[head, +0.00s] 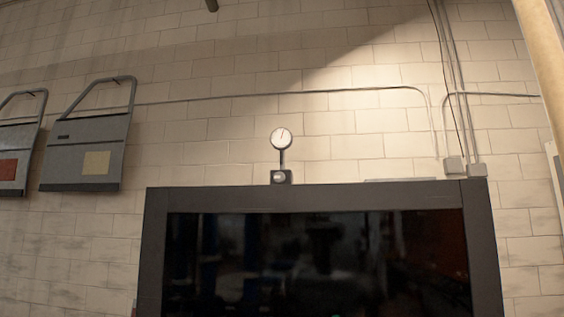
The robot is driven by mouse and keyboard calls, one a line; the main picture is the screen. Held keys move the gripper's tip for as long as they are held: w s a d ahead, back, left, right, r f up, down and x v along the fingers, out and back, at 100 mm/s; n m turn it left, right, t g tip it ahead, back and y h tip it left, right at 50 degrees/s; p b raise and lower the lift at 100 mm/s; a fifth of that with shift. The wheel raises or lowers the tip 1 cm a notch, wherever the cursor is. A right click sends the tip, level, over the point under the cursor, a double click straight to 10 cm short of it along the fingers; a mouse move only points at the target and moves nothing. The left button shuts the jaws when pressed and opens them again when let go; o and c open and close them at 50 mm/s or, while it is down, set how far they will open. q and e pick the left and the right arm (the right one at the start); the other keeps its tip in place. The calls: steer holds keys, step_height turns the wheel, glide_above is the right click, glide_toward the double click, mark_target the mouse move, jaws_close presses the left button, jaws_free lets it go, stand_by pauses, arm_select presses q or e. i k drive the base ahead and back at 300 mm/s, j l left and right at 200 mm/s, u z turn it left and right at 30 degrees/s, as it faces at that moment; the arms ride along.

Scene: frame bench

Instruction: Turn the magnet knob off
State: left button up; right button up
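A round dial gauge (281,139) with a white face and dark rim stands on a short dark post. Under it is a small dark magnet base (280,177) on the top edge of a dark frame. A pale round knob (279,176) shows on the front of the base. The knob is too small to tell which way it is turned. Neither of my grippers shows in the head view.
The wide dark frame (154,255) surrounds a glossy black panel (320,260). A thin flat light-coloured item (400,180) lies on its top edge at right. Grey door panels (84,150) hang on the brick wall at left. Conduits (452,90) run down at right.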

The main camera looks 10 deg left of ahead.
mark_target(280, 177)
steer(key=i+l, duration=0.35)
steer(key=i, duration=0.15)
steer(key=i+l, duration=0.3)
steer(key=i, duration=0.15)
